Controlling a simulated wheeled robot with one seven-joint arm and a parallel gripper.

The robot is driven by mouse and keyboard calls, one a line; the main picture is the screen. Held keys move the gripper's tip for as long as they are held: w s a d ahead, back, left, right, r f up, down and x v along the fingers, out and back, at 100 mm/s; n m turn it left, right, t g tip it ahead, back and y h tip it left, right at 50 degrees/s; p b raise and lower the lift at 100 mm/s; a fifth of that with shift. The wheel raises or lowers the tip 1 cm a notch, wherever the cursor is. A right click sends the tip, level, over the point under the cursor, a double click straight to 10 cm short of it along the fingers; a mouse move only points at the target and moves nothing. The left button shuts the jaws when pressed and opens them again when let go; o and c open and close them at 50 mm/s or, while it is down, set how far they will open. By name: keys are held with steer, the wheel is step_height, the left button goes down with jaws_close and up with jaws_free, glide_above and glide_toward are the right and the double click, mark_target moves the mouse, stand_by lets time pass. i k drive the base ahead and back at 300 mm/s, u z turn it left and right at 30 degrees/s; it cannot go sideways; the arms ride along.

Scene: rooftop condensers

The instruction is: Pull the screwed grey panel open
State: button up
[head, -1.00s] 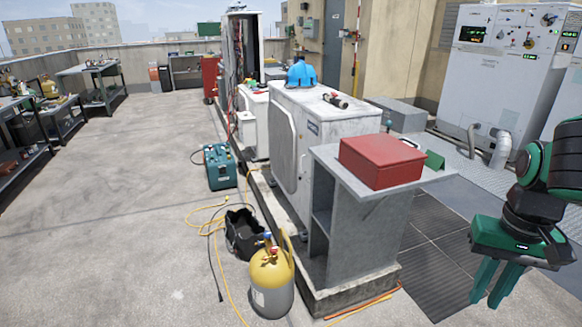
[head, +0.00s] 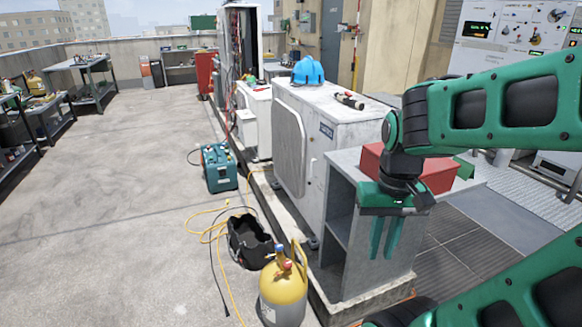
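My gripper (head: 383,250) hangs with its green fingers pointing down, in front of the grey stand (head: 340,165). Its two fingers show a gap between them, with nothing held. A white condenser unit (head: 322,185) with a light grey panel (head: 290,150) on its left-facing side stands behind and left of the gripper. I cannot make out screws at this size, so I cannot tell for sure which panel is the screwed grey one. The gripper is apart from that panel.
A red box (head: 440,176) sits on the stand, partly hidden by my arm. A yellow-grey gas cylinder (head: 284,292), black bag (head: 248,241), hoses and a teal machine (head: 219,167) line the floor. Open floor (head: 110,210) lies left.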

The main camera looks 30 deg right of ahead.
mark_target(325, 133)
steer(key=z, duration=0.3)
steer(key=i, duration=0.7)
steer(key=z, duration=0.5)
steer(key=i, duration=0.55)
steer(key=z, duration=0.1)
